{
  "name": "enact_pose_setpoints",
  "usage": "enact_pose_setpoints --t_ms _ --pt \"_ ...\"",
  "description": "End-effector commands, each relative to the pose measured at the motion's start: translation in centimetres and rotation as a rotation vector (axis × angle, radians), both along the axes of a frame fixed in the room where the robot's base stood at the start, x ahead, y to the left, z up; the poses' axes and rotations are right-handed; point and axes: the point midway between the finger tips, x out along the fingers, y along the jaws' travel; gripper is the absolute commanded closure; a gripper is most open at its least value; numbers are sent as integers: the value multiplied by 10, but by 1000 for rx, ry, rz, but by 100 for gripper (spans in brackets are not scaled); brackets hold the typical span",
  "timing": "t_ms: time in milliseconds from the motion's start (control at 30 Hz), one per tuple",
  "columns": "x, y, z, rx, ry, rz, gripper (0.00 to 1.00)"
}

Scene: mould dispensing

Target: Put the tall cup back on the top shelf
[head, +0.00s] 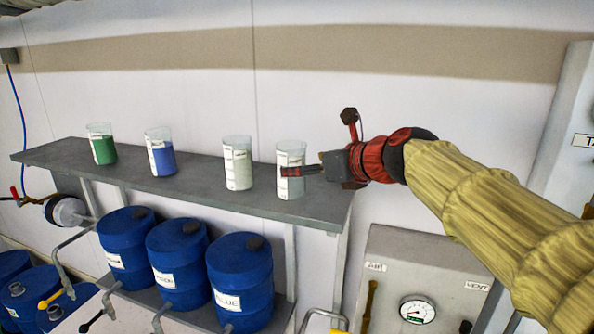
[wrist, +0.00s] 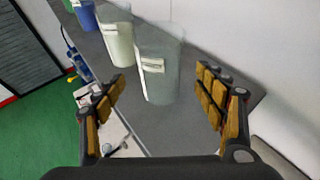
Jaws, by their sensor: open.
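A tall clear cup (head: 291,156) with a white label stands upright at the right end of the grey top shelf (head: 225,192). It looks empty or holds something pale. My gripper (head: 300,171) reaches in from the right at the cup's height, one finger crossing in front of it in the head view. In the wrist view my gripper (wrist: 160,80) is open, and the cup (wrist: 160,88) stands ahead between the two spread fingers, with visible gaps on both sides. I cannot tell how deep it sits between them.
On the same shelf to the left stand a pale-filled cup (head: 237,165), a blue-filled cup (head: 160,155) and a green-filled cup (head: 103,147). Blue drums (head: 240,280) stand below. A wall runs behind the shelf. A gauge panel (head: 425,270) is at lower right.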

Motion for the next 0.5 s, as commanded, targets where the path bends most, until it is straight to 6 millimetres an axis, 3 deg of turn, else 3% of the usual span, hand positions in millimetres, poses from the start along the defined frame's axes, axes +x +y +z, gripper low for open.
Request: enact_pose_setpoints --t_ms 233,500 --pt "-31 -20 14 -2 0 -1 29" --pt "-40 -26 18 -1 2 0 29"
